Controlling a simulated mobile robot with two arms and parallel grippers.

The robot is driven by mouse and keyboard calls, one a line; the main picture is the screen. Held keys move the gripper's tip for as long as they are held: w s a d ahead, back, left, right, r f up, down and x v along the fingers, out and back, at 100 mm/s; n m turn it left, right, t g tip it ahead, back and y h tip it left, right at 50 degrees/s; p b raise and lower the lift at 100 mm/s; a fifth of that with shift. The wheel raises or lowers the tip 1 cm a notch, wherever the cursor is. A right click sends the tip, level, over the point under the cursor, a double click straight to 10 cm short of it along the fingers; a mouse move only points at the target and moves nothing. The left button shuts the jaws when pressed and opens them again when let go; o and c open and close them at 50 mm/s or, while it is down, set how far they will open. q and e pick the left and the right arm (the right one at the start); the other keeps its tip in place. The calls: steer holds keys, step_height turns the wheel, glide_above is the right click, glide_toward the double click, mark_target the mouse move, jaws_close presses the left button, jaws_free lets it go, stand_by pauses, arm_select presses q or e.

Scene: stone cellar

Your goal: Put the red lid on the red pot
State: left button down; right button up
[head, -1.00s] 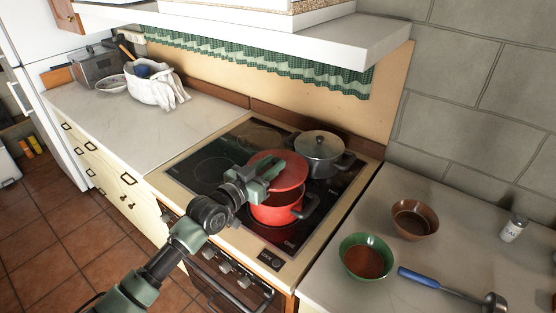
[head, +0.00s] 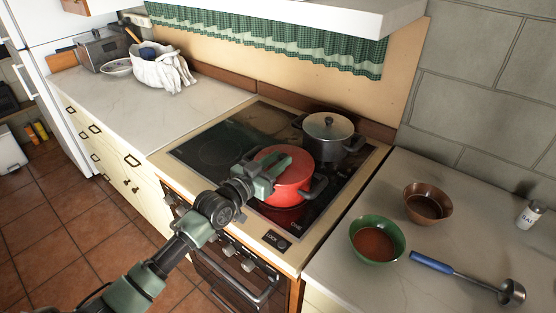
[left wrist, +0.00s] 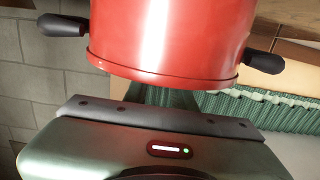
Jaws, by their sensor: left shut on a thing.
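The red pot (head: 290,197) stands on the front right of the black glass hob, with dark handles at its sides. The red lid (head: 301,168) lies over the pot's mouth, about level and lined up with it. My left gripper (head: 273,172) is shut on the lid from above, and its jaws hide the lid's middle. In the left wrist view the pot (left wrist: 165,35) appears upside down, and the lid's edge (left wrist: 165,76) runs along its rim with no clear gap. I cannot tell whether it is fully seated. My right gripper is not in view.
A grey pot with a lid (head: 329,128) stands just behind the red pot. On the right counter are a green bowl (head: 376,242), a brown bowl (head: 428,203), a blue-handled ladle (head: 435,264) and a salt shaker (head: 530,214). The hob's left side is free.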

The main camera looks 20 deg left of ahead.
arm_select(q)
steer(key=c, duration=1.1)
jaws_free()
steer(key=shift+s, duration=0.15)
steer(key=b+v, duration=0.1)
steer(key=v, duration=0.6)
steer(key=shift+s+a, duration=0.15)
steer(key=shift+s, duration=0.1)
